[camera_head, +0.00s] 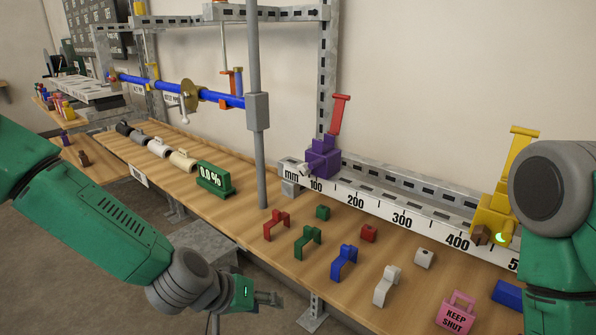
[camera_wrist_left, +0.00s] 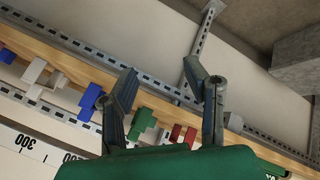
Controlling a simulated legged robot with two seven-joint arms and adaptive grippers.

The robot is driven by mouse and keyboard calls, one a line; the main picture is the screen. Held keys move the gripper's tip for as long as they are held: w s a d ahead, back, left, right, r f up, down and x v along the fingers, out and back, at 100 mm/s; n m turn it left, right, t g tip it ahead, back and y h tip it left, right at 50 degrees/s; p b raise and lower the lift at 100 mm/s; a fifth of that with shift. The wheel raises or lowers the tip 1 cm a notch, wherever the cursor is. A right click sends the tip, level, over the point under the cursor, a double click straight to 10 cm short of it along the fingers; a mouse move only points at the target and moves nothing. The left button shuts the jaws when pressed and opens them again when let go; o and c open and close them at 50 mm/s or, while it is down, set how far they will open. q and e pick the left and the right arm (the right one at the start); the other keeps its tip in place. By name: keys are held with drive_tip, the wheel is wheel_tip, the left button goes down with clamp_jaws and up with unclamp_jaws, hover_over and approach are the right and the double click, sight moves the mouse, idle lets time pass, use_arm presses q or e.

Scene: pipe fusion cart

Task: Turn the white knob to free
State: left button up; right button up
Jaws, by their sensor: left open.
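No white knob is plainly marked as such. A pale handle (camera_head: 184,108) hangs from a brass-coloured disc on the blue pipe (camera_head: 222,98) at the back left; I cannot tell whether it is the white knob or its setting. My left gripper (camera_head: 272,298) is low in front of the bench's front edge, well apart from that handle. In the left wrist view my left gripper (camera_wrist_left: 165,80) has its two fingers spread, with nothing held between them. My right arm comes in at the right edge; its gripper is out of view.
The wooden bench (camera_head: 235,228) carries red (camera_head: 277,225), green (camera_head: 308,241), blue (camera_head: 344,263) and white (camera_head: 386,286) brackets. Behind them is a millimetre rail (camera_head: 375,208) with purple (camera_head: 322,160) and yellow (camera_head: 495,213) clamps. A grey post (camera_head: 258,150) rises from the bench.

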use_arm(q)
drive_tip(key=s+d+n+g+h, duration=0.4)
drive_tip(key=s+d, duration=0.2)
drive_tip(key=s, duration=0.1)
drive_tip(key=w+d+r+n+h+p, duration=0.1)
drive_tip(key=d+r+n+h, duration=0.3)
drive_tip(key=r+n+h, duration=0.3)
drive_tip(key=n+t+y+b, duration=0.1)
drive_tip(key=n+t+y, duration=0.1)
drive_tip(key=n+t, duration=1.35)
approach(299, 175)
drive_tip(key=shift+m, duration=0.45)
drive_tip(key=x, duration=1.1)
